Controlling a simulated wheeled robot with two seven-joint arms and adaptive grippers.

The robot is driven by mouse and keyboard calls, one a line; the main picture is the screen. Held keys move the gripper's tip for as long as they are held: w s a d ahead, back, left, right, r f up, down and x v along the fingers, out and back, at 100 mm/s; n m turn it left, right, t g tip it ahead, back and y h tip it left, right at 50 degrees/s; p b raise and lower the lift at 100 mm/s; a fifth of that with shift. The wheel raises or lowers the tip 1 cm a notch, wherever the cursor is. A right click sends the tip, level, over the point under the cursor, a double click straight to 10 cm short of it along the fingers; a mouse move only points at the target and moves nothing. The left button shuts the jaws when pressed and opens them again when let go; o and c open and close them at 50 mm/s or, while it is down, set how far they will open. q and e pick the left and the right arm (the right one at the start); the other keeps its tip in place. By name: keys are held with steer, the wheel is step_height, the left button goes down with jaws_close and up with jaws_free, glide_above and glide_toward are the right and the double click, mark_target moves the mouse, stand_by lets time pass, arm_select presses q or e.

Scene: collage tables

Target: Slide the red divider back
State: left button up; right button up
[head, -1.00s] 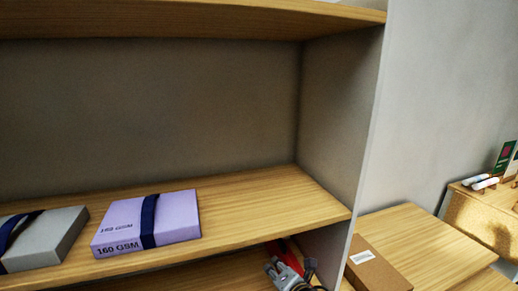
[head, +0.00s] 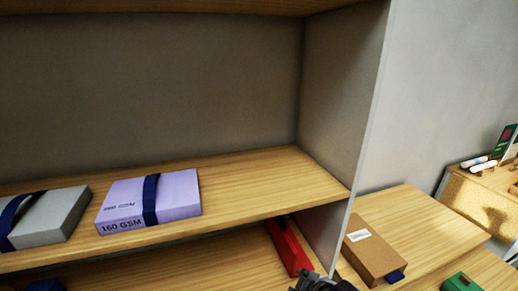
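The red divider (head: 287,248) stands on the lower shelf board, against or close beside the grey right side wall of the shelf unit. Its far end meets the shadow under the upper board. A dark part of my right gripper (head: 325,284) shows at the bottom edge, just in front of and to the right of the divider's near end. Its fingertips are cut off or unclear, and I cannot tell whether it touches the divider. My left gripper is out of view.
The middle board (head: 250,197) carries a purple paper pack (head: 180,187) and a grey pack (head: 65,218), each with a dark band. A brown box (head: 375,256) lies on the table at right. A green item (head: 460,284) is at the bottom right.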

steer(key=s+d+f+m+g+h, duration=0.2)
steer(key=s+d+f+m+g, duration=0.3)
steer(key=s+d+f+m, duration=0.45)
steer(key=s+f+m+b, duration=0.1)
steer(key=s+f, duration=0.2)
steer(key=f, duration=1.4)
steer(key=s+f, duration=0.3)
steer(key=f, duration=1.3)
steer(key=s+d+f+g, duration=0.1)
steer(key=s+d+f, duration=0.1)
steer(key=s+f, duration=0.8)
steer(key=s+d+f+g, duration=0.1)
steer(key=s+d+f, duration=0.1)
steer(key=s+f, duration=0.8)
steer(key=shift+s+d+f+b, duration=0.25)
steer(key=shift+s+b, duration=0.2)
steer(key=shift+s, duration=0.3)
